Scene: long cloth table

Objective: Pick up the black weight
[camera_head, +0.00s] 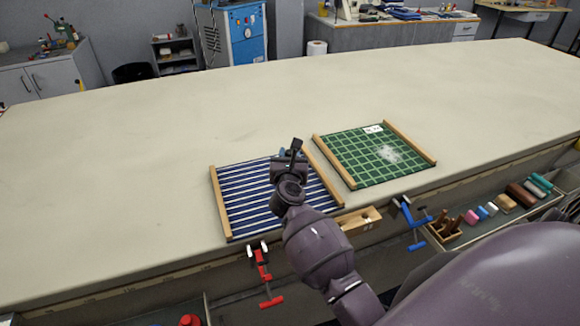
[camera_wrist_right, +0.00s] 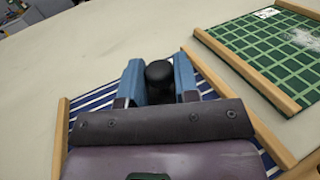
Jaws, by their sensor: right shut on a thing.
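The black weight (camera_wrist_right: 159,74) sits between the blue fingers of my right gripper (camera_wrist_right: 159,82) in the right wrist view. The fingers are shut on it, and only its rounded dark top shows. In the head view my right gripper (camera_head: 291,154) is over the blue-and-white striped cloth (camera_head: 243,198); the arm and hand hide most of the weight there. I cannot tell whether the weight touches the cloth. My left gripper is not in view.
The striped cloth has wooden bars at its sides. A green checked cloth (camera_head: 365,158) with a white powdery patch lies to its right. Red (camera_head: 263,272) and blue (camera_head: 416,222) clamps grip the front edge. A small wooden box (camera_head: 357,221) lies near the edge. The table's (camera_head: 130,160) left side is clear.

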